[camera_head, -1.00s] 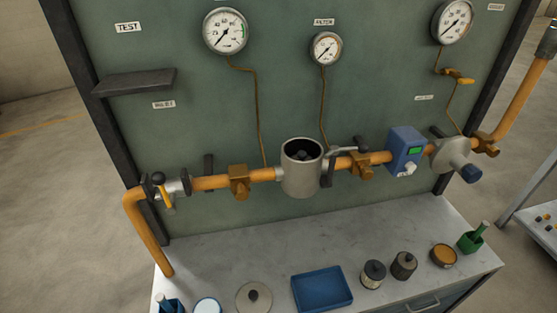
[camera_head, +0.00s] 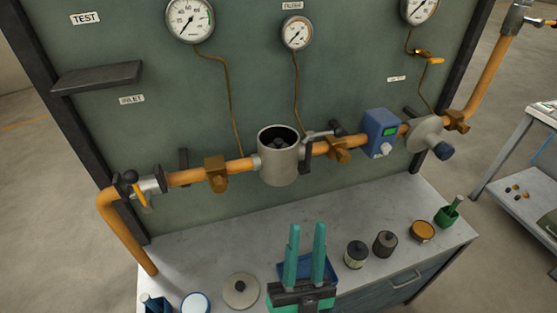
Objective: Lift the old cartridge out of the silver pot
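The silver pot (camera_head: 277,165) sits in the orange pipe line in front of the green panel, with its top open. Inside it the dark top of the old cartridge (camera_head: 280,143) shows; the rest of it is hidden by the pot wall. My gripper (camera_head: 306,228) is at the bottom centre, below and a little right of the pot. Its two teal fingers point up in the picture, stand apart and have nothing between them. It does not touch the pot.
A blue tray (camera_head: 331,271) lies on the bench, partly behind my gripper. A round lid with a knob (camera_head: 240,291) lies left of it. Two small cartridges (camera_head: 356,254) (camera_head: 385,244) and an orange tin (camera_head: 422,231) stand right.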

